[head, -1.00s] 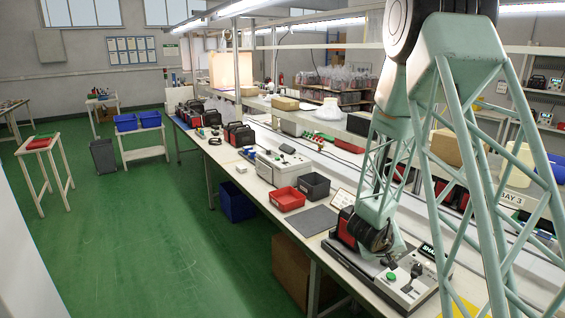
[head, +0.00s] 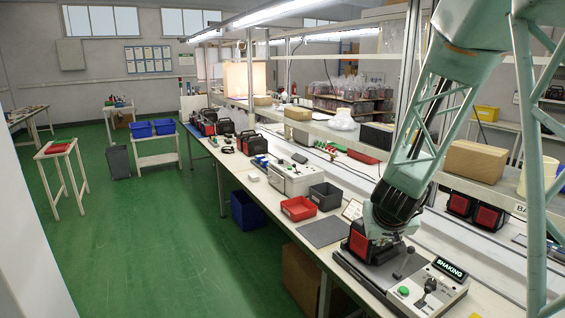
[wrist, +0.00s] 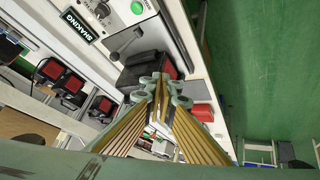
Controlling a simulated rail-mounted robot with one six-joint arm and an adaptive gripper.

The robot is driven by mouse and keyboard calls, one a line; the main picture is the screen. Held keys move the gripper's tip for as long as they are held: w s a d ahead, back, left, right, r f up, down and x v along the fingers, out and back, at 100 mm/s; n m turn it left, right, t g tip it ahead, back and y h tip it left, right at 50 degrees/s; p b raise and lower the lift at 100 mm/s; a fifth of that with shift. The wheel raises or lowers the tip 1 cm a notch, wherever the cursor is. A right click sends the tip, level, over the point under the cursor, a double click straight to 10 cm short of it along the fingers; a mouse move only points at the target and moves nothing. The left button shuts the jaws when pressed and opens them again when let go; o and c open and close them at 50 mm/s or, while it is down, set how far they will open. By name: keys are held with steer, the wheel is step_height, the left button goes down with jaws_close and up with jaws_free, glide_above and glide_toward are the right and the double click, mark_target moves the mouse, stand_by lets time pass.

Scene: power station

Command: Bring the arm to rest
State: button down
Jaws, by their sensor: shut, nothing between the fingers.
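My arm comes down from the upper right in the head view, over a grey bench machine (head: 408,292) with a lit display (head: 449,269) reading SHAKING. The machine has a green button and a black lever. A black device with a red face (head: 360,244) stands on its dark platform. My gripper (wrist: 164,84) is shut and empty in the wrist view, with its fingertips together. In that view the black device (wrist: 145,70) lies just past the fingertips, partly hidden by them; I cannot tell the gap. In the head view the fingers are not clearly seen.
A grey mat (head: 322,231), a red bin (head: 298,208) and a black bin (head: 325,195) lie on the bench left of the machine. A shelf with a cardboard box (head: 474,160) runs behind. The green floor (head: 170,250) at left is open.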

steer(key=s+a+r+n+g+y, duration=0.1)
steer(key=s+a+r+y, duration=0.1)
steer(key=s+a+r, duration=0.55)
steer(key=s+a+r+y, duration=0.2)
steer(key=s+a+r, duration=0.2)
steer(key=s+r, duration=0.55)
steer(key=s+d+r+g, duration=0.1)
steer(key=s, duration=1.4)
steer(key=s+d+r+g+h, duration=0.1)
steer(key=s+r, duration=0.1)
steer(key=s, duration=1.3)
steer(key=shift+s+d+g, duration=0.15)
steer(key=shift+d+g, duration=0.1)
steer(key=shift+g, duration=0.05)
steer(key=shift+d, duration=0.15)
